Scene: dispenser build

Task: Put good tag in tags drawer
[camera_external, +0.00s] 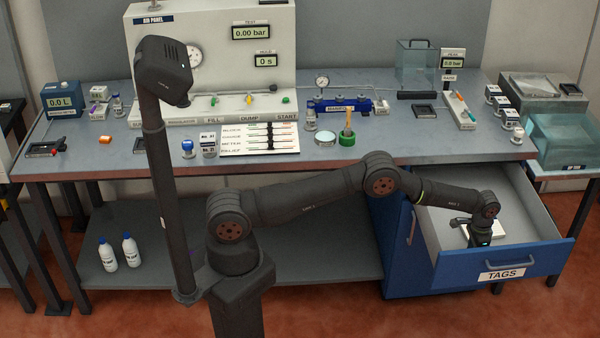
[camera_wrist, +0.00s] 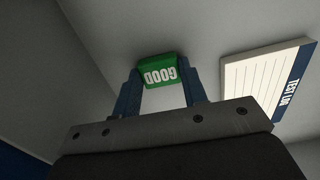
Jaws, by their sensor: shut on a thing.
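The good tag (camera_wrist: 157,70) is a small green block with white "GOOD" lettering, seen in the wrist view between the two fingertips. My gripper (camera_wrist: 158,88) is shut on it. The tags drawer (camera_external: 502,275) is pulled open, with a blue front labelled "TAGS" and a pale grey inside. In the external view my gripper (camera_external: 480,238) is inside the drawer's outline, low toward the front. The tag is hidden there by the gripper. I cannot tell whether the tag touches the drawer floor.
A white test log pad (camera_wrist: 262,78) with a blue edge lies in the drawer beside the gripper. The drawer's left wall (camera_external: 425,222) is near my forearm. The workbench (camera_external: 380,145) above holds several devices. The back of the drawer looks clear.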

